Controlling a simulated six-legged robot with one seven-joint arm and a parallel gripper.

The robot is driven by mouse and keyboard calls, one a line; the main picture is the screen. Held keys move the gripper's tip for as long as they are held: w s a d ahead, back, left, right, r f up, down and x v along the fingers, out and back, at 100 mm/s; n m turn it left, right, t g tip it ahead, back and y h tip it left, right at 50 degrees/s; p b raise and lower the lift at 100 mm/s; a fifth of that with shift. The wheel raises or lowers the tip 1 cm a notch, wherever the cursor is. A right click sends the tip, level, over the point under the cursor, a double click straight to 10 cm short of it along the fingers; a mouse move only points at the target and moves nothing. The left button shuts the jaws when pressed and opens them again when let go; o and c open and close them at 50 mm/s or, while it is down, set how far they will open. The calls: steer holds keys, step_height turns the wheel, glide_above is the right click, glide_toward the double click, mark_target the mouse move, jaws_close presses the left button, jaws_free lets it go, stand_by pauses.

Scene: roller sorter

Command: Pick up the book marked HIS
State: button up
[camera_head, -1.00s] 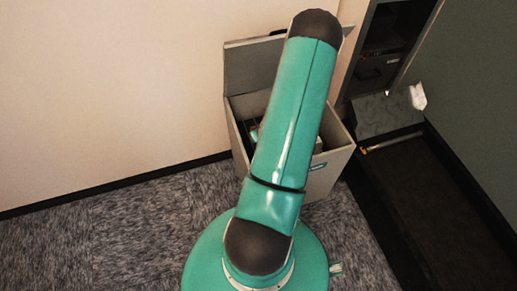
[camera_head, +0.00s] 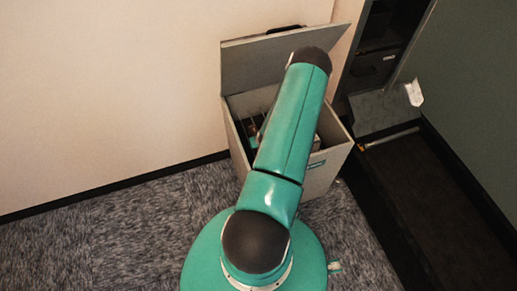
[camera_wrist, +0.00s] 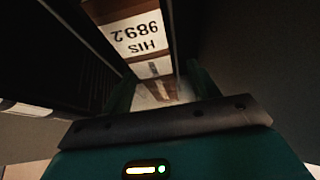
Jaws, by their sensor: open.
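The book marked HIS (camera_wrist: 140,38) shows its spine in the wrist view, with a white label reading HIS and 989.2 upside down and brown above it. My gripper (camera_wrist: 163,88) is open in the wrist view, its dark green fingers apart on either side of the spine's near end. I cannot tell whether the fingers touch it. In the head view my arm hides my gripper and most of the inside of the grey bin (camera_head: 235,137).
The bin's raised lid (camera_head: 250,66) stands against the pale wall. Dark upright books (camera_wrist: 75,50) stand left of the HIS book. A dark sunken channel (camera_head: 415,190) and a white paper (camera_head: 414,93) are to the right. Carpet (camera_head: 110,230) is clear at left.

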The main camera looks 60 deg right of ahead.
steer(key=shift+x, duration=2.25)
steer(key=shift+s+f, duration=0.15)
steer(key=shift+f, duration=0.15)
jaws_close()
